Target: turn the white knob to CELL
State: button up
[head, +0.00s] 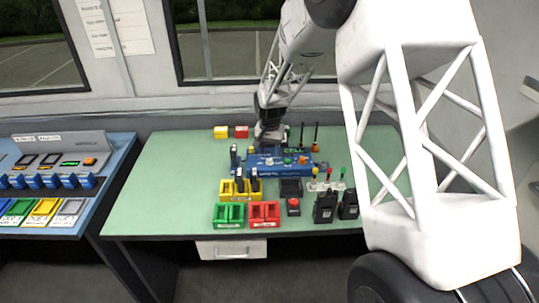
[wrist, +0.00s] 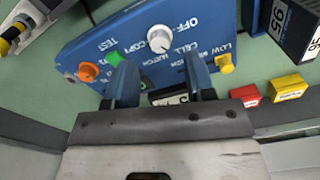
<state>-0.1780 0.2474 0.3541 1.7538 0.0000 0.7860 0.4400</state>
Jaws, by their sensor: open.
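The white knob (wrist: 160,38) sits on the sloping blue panel (wrist: 95,50), with OFF and CELL among the labels printed around it. A faint mark shows on the knob's face, but I cannot tell which label it points to. My gripper (wrist: 161,74) is open, with its two blue fingers apart and nothing between them. In the wrist view the knob lies just beyond the fingertips, roughly centred between them; no contact shows. In the head view the blue panel (head: 262,166) stands on the green table, with my gripper (head: 268,143) over its back part, and I cannot make out the knob.
The panel also carries an orange knob (wrist: 88,72), a green knob (wrist: 114,57) and a yellow knob (wrist: 224,63). Green bins (head: 228,215), red bins (head: 264,214) and black radios (head: 325,206) stand in front. The table's left side (head: 165,190) is clear.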

aim_at(269, 159)
jog(key=shift+r, duration=1.8)
jog(key=shift+s+r, duration=0.1)
jog(key=shift+s+d+r, duration=0.15)
jog(key=shift+r, duration=0.1)
jog(key=s+d+r+n+t, duration=0.1)
jog(key=s+d+r, duration=0.4)
jog(key=s+r, duration=0.5)
jog(key=s+d+r, duration=0.4)
jog(key=s+r, duration=0.3)
jog(key=s, duration=0.6)
jog(key=s+d+n, duration=0.1)
jog(key=s+d, duration=0.1)
jog(key=s, duration=1)
jog(key=s+d+t, duration=0.1)
jog(key=s+d, duration=0.2)
jog(key=s, duration=0.9)
jog(key=shift+s+r+n+t, duration=0.3)
jog(key=shift+s+r+n, duration=0.05)
jog(key=shift+s+n, duration=0.05)
